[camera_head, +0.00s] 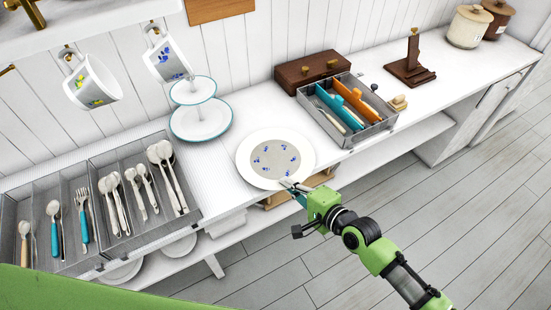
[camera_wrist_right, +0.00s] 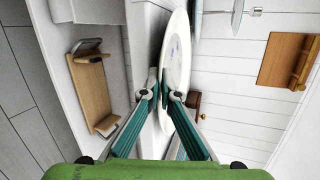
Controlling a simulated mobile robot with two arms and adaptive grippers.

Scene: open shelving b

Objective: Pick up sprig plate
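The sprig plate (camera_head: 248,155) is a round white plate with small blue sprigs on a greyish centre. It is near the counter's front edge, face up, in the middle of the head view. In the right wrist view the plate (camera_wrist_right: 178,55) shows nearly edge-on. My right gripper (camera_head: 290,184) is at the plate's near right rim. In the right wrist view its fingertips (camera_wrist_right: 163,93) are close together, one on each side of the rim, and look shut on it. I cannot tell whether the plate is clear of the counter. My left gripper is not in view.
A two-tier stand (camera_head: 201,135) stands close behind the plate. A cutlery tray (camera_head: 130,147) is at the left and a grey divided tray (camera_head: 352,143) at the right. Mugs (camera_head: 98,78) hang at the upper left. A wooden tray (camera_wrist_right: 88,90) is on the shelf below.

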